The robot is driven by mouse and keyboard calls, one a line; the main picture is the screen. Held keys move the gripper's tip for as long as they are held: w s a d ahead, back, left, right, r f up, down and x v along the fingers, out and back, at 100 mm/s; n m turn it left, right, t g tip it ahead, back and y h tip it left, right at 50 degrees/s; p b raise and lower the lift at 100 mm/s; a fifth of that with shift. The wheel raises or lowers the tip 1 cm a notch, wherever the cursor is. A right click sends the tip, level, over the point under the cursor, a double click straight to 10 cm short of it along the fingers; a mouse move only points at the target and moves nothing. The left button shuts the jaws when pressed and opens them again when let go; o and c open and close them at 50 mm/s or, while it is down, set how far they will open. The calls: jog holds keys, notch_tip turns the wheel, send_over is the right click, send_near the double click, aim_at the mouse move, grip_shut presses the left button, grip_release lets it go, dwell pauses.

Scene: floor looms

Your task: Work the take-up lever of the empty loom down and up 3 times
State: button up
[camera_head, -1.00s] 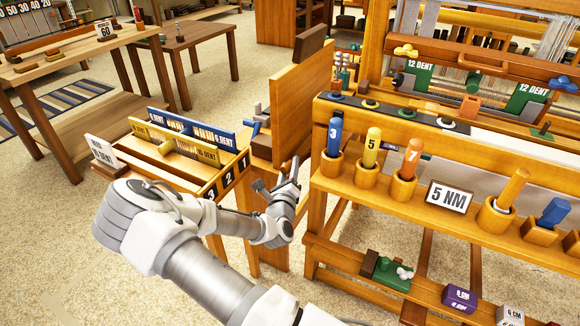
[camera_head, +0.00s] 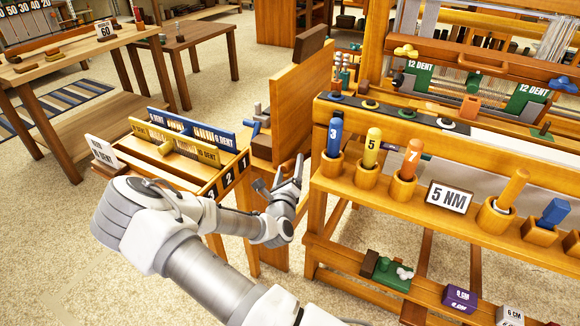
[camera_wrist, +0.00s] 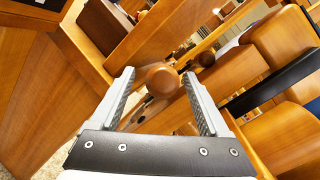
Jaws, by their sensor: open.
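My gripper (camera_head: 279,181) is open beside the left front post of the wooden loom frame (camera_head: 318,205) in the head view. In the wrist view a round brown wooden knob (camera_wrist: 163,79) shows between the two spread fingers of my gripper (camera_wrist: 163,98). It looks like the end of a lever, but its shaft is mostly hidden. I cannot tell whether the fingers touch it. The lever is not clearly visible in the head view. A second, smaller dark knob (camera_wrist: 206,59) lies farther back.
A rack with blue and yellow reeds (camera_head: 185,140) stands left of my gripper. A wooden panel (camera_head: 301,105) rises behind it. The loom's front rail holds colored-handled tools in cups and a 5 NM sign (camera_head: 449,196).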

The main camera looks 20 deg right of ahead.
jog(key=p+v, duration=0.3)
jog(key=v, duration=0.3)
jog(key=shift+s+a, duration=0.2)
jog(key=shift+s, duration=0.15)
